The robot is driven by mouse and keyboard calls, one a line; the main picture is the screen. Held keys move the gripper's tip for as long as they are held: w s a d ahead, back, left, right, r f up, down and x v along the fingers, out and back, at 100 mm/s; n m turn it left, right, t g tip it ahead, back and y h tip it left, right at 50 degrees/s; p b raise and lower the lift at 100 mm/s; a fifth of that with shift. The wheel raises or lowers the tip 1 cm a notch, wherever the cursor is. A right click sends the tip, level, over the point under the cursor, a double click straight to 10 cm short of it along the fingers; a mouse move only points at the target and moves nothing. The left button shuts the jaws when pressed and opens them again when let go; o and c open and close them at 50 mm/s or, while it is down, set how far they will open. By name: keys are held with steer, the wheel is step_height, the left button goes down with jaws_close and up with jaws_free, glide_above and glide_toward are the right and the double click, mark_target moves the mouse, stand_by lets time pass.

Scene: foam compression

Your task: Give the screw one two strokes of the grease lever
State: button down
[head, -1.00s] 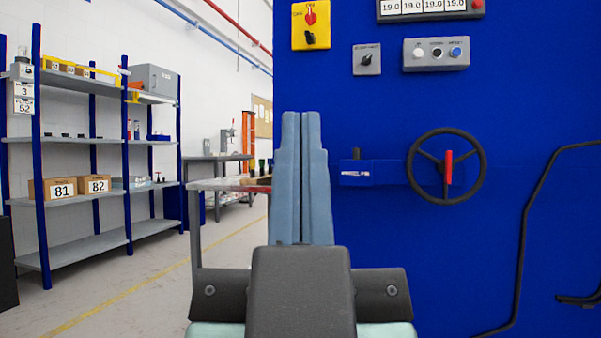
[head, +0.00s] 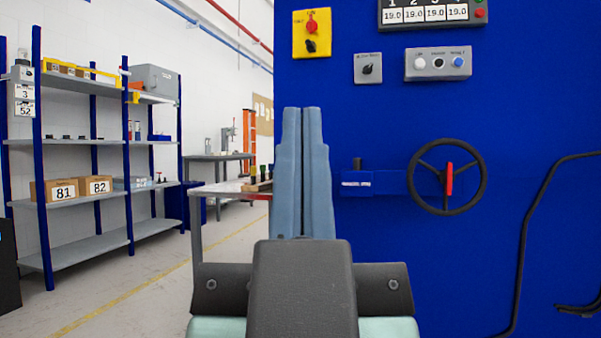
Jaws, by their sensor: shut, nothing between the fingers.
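My gripper (head: 302,110) is shut and empty, its two blue-grey fingers side by side and pointing away from me. It is in front of the left edge of a blue machine (head: 400,110). On the machine, a black handwheel (head: 480,188) with a red handle (head: 449,179) is right of my gripper. A small blue block (head: 383,183) with a white label and a black stub (head: 357,163) sits between them. A bent black bar (head: 524,245) runs down the far right. I cannot tell which part, if any, is the grease lever, and no screw is clearly recognisable.
A yellow switch plate (head: 326,40), a grey knob box (head: 368,68), a button box (head: 438,63) and a numbered display (head: 433,13) are on the machine above. Shelving (head: 80,200) stands left. A bench (head: 215,188) is behind my gripper. The floor (head: 150,280) between is clear.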

step_height(320, 180, up, 14)
steer(key=p, duration=1.2)
steer(key=shift+r, duration=0.15)
steer(key=shift+w, duration=0.1)
